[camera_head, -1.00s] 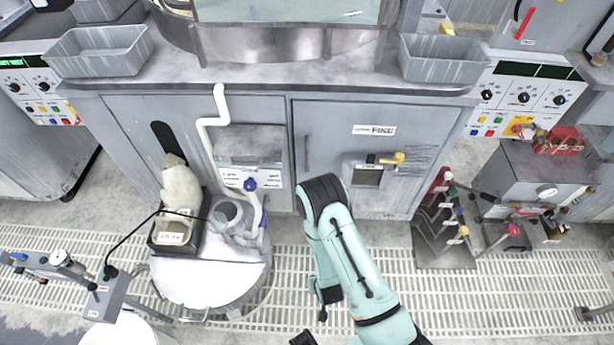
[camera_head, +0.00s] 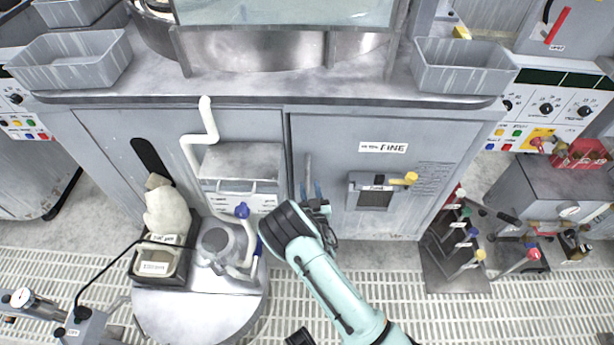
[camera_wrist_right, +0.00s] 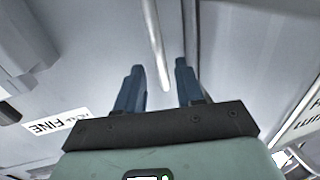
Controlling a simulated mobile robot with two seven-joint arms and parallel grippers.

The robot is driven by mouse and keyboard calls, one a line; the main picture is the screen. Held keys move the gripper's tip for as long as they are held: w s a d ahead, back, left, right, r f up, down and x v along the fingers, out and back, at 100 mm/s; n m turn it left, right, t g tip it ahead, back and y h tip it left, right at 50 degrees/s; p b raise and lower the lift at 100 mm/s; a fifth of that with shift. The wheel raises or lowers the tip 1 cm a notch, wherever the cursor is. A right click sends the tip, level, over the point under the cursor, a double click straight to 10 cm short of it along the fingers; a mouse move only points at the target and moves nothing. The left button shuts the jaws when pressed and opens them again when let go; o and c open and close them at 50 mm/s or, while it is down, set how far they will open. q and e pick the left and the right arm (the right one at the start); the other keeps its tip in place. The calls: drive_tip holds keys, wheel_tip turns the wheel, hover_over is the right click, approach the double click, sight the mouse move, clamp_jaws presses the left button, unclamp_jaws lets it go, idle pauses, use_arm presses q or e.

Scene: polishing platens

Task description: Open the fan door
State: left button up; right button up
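The grey cabinet door (camera_head: 340,150) carries a white label that ends in "FINE" (camera_head: 383,147). Its slim vertical bar handle (camera_head: 308,172) is near the door's left edge, beside the seam. It also shows in the right wrist view (camera_wrist_right: 155,45). My right gripper (camera_head: 311,190) is at the lower part of the handle, partly hidden by my wrist. In the right wrist view its two blue fingers (camera_wrist_right: 159,82) are apart, with the handle's end in the gap between them. I cannot tell whether they touch it.
A yellow-handled latch box (camera_head: 375,190) is on the door's right. A rack of coloured levers (camera_head: 455,250) stands at the right. Grated floor lies in front.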

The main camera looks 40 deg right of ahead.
sight(308, 178)
drive_tip(key=x, duration=0.6)
clamp_jaws()
